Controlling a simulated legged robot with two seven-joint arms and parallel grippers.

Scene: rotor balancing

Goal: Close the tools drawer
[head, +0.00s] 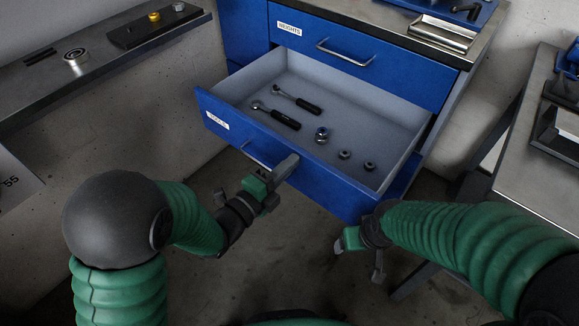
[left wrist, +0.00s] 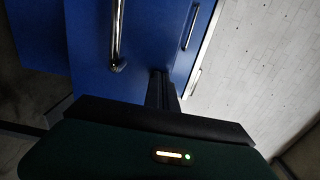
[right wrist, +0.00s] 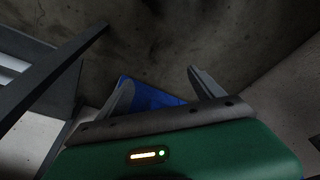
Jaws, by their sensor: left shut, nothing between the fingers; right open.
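The tools drawer (head: 215,124) is blue with a grey inside and is pulled well out of the blue cabinet. Its front carries a white label and a metal handle (head: 258,156). Two black-handled tools (head: 283,118) and a few small round metal parts (head: 321,135) lie inside. My left gripper (head: 286,168) is shut and empty at the drawer front, by the right end of the handle; contact cannot be told. In the left wrist view, the handle (left wrist: 116,35) is left of the shut fingers (left wrist: 161,88). My right gripper (head: 358,257) is open and empty, below the drawer's right corner.
The weights drawer (head: 360,65) above is shut. A grey bench (head: 100,65) with small parts stands left, and a metal table (head: 535,165) with dark fixtures stands right. A tray and metal block (head: 440,35) sit on the cabinet top. Floor shows below the drawer.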

